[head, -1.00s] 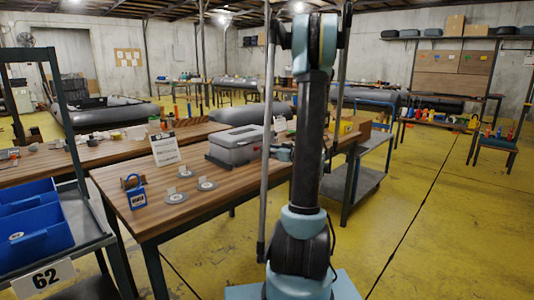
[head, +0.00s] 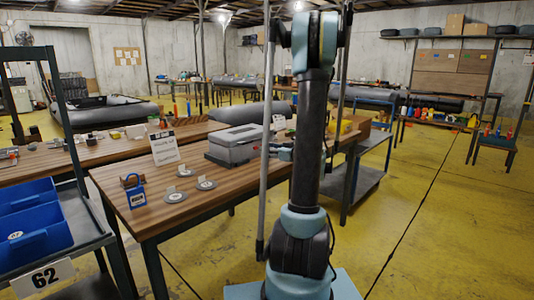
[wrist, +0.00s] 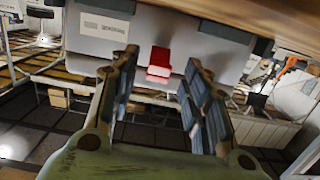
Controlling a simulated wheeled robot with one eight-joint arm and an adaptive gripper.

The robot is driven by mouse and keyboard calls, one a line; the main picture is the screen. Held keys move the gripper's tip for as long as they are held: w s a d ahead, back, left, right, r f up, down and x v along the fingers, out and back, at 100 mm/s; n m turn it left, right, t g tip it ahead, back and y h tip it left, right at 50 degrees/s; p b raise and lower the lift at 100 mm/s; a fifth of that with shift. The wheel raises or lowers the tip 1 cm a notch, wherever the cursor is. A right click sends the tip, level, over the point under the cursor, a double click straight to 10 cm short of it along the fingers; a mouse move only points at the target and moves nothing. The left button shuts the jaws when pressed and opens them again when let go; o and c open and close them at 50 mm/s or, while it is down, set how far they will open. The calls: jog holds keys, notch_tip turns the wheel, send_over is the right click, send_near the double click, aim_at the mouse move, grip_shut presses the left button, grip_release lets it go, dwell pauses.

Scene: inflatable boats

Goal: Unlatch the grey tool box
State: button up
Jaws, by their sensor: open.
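The grey tool box (head: 232,152) sits closed on the wooden workbench, left of my arm in the head view. In the wrist view the grey wall of the tool box (wrist: 200,36) fills the upper middle, with a pale label on it. A red latch (wrist: 159,62) shows on this wall. My gripper (wrist: 161,64) is open, with one finger on each side of the red latch and no visible grip on it. I cannot tell whether the fingertips touch the box.
A yellow item (head: 346,127) stands right of my arm. Blue bins (head: 36,233) are on a rack at left. Yellow floor is open at right.

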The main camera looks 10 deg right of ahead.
jog(key=v, duration=1.1)
jog(key=shift+a, duration=0.1)
jog(key=s+a+f+m+g+h, duration=0.1)
jog(key=s+a+f+g, duration=0.25)
jog(key=s+a, duration=0.3)
jog(key=s+a+f+m+g+h, duration=0.1)
jog(key=s+a+f+m+g, duration=0.1)
jog(key=s+a+g, duration=0.35)
jog(key=s+d+f+m+g+h, duration=0.1)
jog(key=s+f+m+h, duration=0.1)
jog(key=s, duration=0.7)
jog(key=s+d+f+m+g+h, duration=0.1)
jog(key=s+f+h, duration=0.3)
jog(key=s, duration=0.5)
jog(key=shift+s+f+m+h, duration=0.35)
jog(key=shift+m+h, duration=0.15)
jog(key=shift+h, duration=0.4)
jog(key=shift+d, duration=0.1)
